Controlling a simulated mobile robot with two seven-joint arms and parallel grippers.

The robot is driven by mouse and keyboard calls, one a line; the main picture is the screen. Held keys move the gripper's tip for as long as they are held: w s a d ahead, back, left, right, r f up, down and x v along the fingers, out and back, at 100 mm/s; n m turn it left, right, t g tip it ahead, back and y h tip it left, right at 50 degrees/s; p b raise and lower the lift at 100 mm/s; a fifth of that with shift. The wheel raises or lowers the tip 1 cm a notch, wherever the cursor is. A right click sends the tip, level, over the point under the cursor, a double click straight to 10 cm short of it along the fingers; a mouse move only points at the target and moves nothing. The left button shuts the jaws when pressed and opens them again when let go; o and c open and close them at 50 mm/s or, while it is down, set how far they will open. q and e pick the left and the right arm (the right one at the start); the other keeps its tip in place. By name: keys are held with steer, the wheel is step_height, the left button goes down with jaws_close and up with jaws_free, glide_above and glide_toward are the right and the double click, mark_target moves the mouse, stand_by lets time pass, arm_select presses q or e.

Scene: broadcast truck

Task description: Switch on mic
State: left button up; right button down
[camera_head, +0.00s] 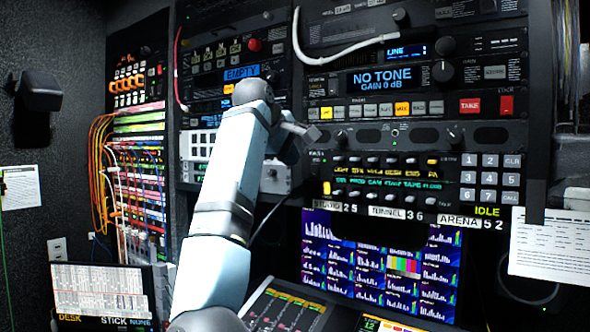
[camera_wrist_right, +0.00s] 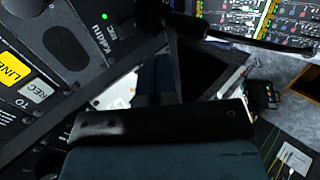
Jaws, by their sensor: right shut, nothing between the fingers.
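In the right wrist view a dark panel at the upper left carries a small label (camera_wrist_right: 105,38) that seems to read MIC. A lit green lamp (camera_wrist_right: 105,15) and a dark rocker-like switch (camera_wrist_right: 66,53) sit beside it. I cannot tell the switch's position. A black gooseneck-like stem (camera_wrist_right: 245,40) crosses the top of that view. My right gripper (camera_head: 312,134) is shut and empty in front of the rack in the head view. I cannot tell whether it touches the panel. I cannot make out the mic switch in the head view. My left gripper is not in view.
A yellow LINE button (camera_wrist_right: 12,70) and a pale REC button (camera_wrist_right: 38,91) lie near the switch. The rack has a NO TONE display (camera_head: 383,80), a red TAKE button (camera_head: 470,105) and a white cable (camera_head: 345,50). A monitor screen (camera_head: 345,262) stands below.

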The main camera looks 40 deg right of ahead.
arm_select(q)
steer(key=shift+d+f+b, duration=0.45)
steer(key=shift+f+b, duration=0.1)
arm_select(e)
steer(key=v, duration=0.5)
steer(key=shift+s+a, duration=0.35)
steer(key=shift+s, duration=0.15)
